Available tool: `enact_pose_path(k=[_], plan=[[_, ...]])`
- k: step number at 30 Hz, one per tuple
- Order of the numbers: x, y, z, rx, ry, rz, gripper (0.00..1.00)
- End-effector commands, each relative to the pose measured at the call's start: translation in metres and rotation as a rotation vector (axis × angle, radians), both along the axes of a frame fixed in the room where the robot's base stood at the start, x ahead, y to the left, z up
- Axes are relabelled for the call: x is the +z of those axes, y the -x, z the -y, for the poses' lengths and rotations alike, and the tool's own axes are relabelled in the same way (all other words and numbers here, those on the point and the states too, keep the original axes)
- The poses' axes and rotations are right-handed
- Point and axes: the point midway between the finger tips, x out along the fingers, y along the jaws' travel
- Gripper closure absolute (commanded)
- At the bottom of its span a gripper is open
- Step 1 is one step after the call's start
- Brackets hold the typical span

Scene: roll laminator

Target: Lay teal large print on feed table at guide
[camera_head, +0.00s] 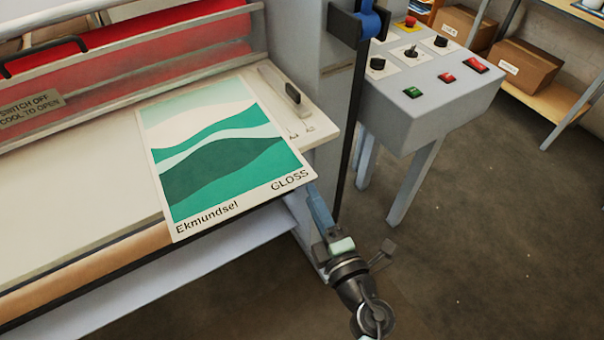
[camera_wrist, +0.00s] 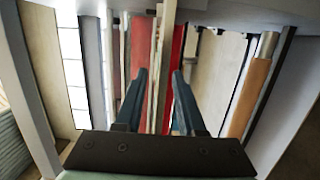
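The teal large print (camera_head: 215,160), marked "Ekmundsel" and "GLOSS", lies face up on the cream feed table (camera_head: 75,195). It sits slightly askew, and its near edge reaches past the table's front edge. A guide with a dark handle (camera_head: 292,92) is on the table just right of the print's far right side. My gripper (camera_head: 318,200) is beside and below the print's near right corner. In the wrist view its two blue fingers (camera_wrist: 160,78) stand apart. Thin pale edges show between and beyond them; I cannot tell whether one is the print.
Behind the table is the laminator's red interior (camera_head: 170,50) with a warning plate (camera_head: 30,107). A wooden roller (camera_head: 85,270) runs under the front edge. A grey control box (camera_head: 430,85) stands at right, with shelved cartons (camera_head: 525,67) beyond. The floor at lower right is clear.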

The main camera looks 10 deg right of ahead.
Motion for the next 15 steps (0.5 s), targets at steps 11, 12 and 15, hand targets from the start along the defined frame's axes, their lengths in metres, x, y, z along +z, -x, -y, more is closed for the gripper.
enact_pose_path(k=[11,12,15], plan=[[0.000,-0.073,-0.010,0.001,0.000,0.002,0.61],[0.001,-0.079,-0.011,0.001,0.000,0.002,0.61],[0.000,-0.090,-0.012,0.001,-0.001,0.002,0.61]])
